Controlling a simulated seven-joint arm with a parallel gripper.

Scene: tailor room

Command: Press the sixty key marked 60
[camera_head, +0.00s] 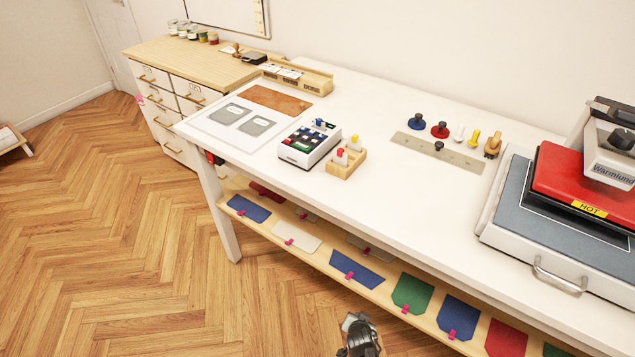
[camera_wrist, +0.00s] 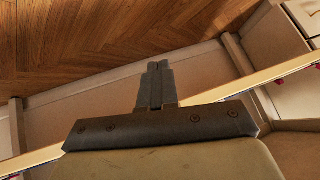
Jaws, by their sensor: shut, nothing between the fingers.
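The key marked 60 cannot be read in any view. A small white device (camera_head: 290,155) with a dark panel of several coloured keys stands on the white table (camera_head: 370,190), left of its middle; it may carry that key, but the markings are too small to tell. My gripper (camera_wrist: 157,68) is shut and empty in the wrist view, with its fingers together. In the head view part of my arm shows at the bottom edge, in front of the table and far from the device. The device is not in the wrist view.
A red heat press (camera_head: 560,172) marked HOT fills the right end. A lower shelf (camera_head: 315,246) holds coloured pieces. The table front is clear.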

